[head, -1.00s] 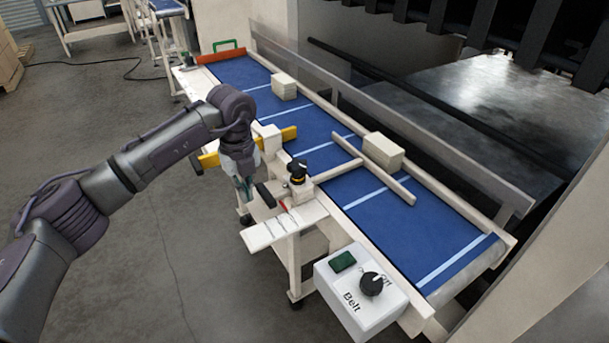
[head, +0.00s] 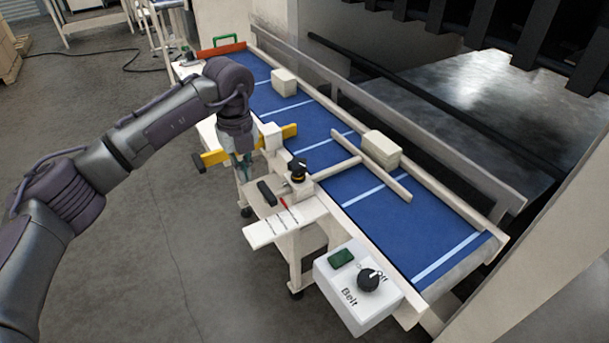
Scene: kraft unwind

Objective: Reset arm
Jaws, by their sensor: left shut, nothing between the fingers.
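My left gripper (head: 243,173) hangs fingers down in front of the belt table, shut and empty. It is in front of a yellow bar (head: 214,158), whose other end shows right of it. Close to its right are a black handle (head: 267,192), a red pointer (head: 284,203) over a marked cream plate (head: 285,223), and a black knob with a yellow ring (head: 298,170). A cream arm (head: 337,169) reaches from the knob's mount over the blue belt (head: 400,230) to a long cream bar (head: 378,172) lying slantwise. My right gripper is not in view.
A white box (head: 356,295) marked Belt has a black dial (head: 369,280) and a green button (head: 341,257).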

